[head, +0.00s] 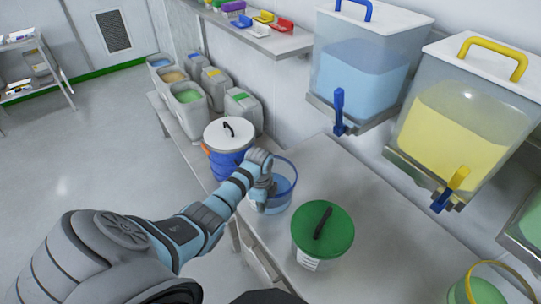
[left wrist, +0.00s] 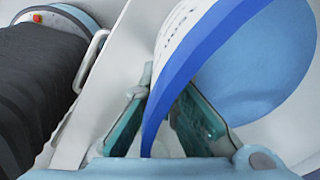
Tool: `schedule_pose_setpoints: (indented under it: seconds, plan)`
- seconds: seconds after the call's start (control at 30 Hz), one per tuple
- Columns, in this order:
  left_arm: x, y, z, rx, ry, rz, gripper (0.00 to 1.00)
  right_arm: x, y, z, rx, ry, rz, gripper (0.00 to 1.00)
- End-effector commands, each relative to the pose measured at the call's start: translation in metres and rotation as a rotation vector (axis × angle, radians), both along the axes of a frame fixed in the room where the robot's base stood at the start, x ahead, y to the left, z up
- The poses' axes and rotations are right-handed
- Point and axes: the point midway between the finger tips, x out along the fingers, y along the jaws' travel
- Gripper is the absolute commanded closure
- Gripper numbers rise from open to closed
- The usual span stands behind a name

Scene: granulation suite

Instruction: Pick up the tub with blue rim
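The tub with blue rim (head: 283,188) stands on the bench in the head view, with light blue contents inside. My left gripper (head: 262,192) reaches down at its near left side. In the left wrist view the tub's blue rim (left wrist: 187,68) and white labelled wall run between the two teal fingers of the left gripper (left wrist: 165,110). One finger is outside the wall and the other is on the inner side. The fingers look spread, with a gap beside the rim; contact at the tips is hard to see. My right gripper is not in view.
A green-lidded tub (head: 323,232) stands close to the right, and a blue tub with white lid (head: 229,140) just behind. Dispensers with blue (head: 360,75) and yellow (head: 455,125) contents hang above the bench. Open bench (head: 375,205) lies right of the tubs.

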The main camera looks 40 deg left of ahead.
Motion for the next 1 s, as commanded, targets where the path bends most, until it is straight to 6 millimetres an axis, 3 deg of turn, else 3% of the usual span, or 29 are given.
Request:
schedule_pose_setpoints:
  seconds: [0.27, 0.6, 0.7, 1.0]
  plan:
    - [0.001, 0.000, 0.008, 0.002, -0.005, 0.000, 1.00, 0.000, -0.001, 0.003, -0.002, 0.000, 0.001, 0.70]
    - [0.002, 0.001, 0.086, 0.001, -0.006, 0.000, 1.00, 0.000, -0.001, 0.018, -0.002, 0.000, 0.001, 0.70]
    - [0.001, 0.001, 0.098, 0.001, -0.004, 0.001, 1.00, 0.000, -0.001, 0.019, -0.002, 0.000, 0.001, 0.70]
    - [0.001, 0.000, 0.101, 0.001, -0.002, 0.001, 1.00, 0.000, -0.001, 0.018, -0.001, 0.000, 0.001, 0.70]
